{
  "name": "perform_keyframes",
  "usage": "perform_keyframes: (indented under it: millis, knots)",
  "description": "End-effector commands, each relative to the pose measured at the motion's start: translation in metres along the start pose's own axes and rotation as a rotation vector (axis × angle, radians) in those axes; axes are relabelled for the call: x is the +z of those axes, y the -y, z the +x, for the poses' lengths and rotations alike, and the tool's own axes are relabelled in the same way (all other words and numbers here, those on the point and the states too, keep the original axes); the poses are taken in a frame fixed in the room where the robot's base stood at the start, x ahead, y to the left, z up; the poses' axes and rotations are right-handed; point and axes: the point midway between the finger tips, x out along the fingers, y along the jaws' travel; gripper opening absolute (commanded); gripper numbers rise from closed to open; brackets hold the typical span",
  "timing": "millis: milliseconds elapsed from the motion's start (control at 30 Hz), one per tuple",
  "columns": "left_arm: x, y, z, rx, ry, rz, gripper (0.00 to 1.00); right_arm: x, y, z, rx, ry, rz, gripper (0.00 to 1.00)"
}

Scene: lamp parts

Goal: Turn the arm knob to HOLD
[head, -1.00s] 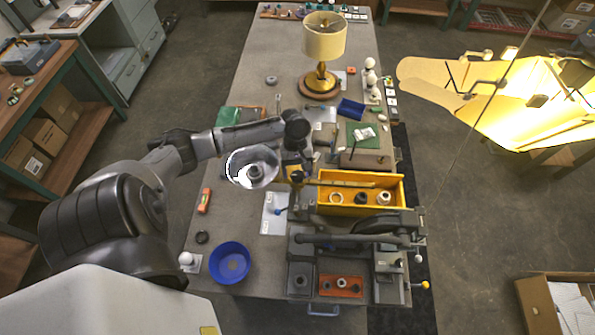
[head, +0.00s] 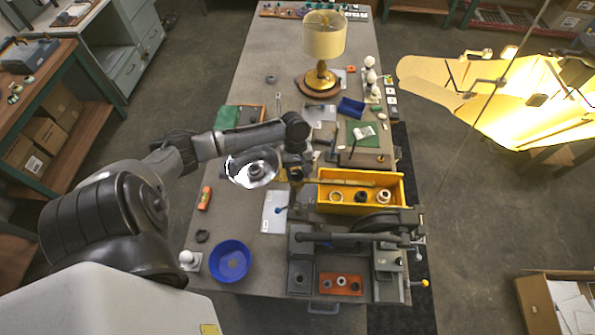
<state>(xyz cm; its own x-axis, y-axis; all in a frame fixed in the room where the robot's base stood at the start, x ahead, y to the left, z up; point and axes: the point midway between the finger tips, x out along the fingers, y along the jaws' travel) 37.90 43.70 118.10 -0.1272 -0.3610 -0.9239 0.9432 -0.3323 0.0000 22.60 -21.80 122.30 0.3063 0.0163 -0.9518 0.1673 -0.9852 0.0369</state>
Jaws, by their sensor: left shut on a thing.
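My left gripper (head: 297,172) points down over the middle of the bench, beside the shiny metal reflector bowl (head: 250,180). It is shut on a small dark part there, apparently the arm knob. The fingers and wrist hide most of the knob, and its marks, HOLD included, cannot be read. A pale plate (head: 273,222) with a blue-tipped lever (head: 281,211) lies just in front of the gripper. My right gripper is not in view.
A yellow bin (head: 335,207) with rings stands to the right, behind a dark bench fixture (head: 345,238). A blue bowl (head: 230,262) is at the front left. A brass lamp (head: 320,80) stands farther back.

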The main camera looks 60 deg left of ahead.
Motion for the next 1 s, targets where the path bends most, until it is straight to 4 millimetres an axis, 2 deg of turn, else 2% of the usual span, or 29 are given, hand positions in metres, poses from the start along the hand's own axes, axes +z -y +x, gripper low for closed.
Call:
perform_keyframes:
  millis: [267,467,1000]
  knots:
    - [0.0,-0.0003,-0.0006,-0.009,0.0,0.022,0.22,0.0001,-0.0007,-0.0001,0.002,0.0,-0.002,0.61]
    - [0.0001,-0.0008,-0.001,-0.047,-0.001,0.114,0.22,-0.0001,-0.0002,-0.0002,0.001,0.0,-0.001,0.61]
    - [0.0006,-0.0018,-0.0013,-0.238,0.0,0.575,0.22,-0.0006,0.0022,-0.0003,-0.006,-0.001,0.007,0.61]
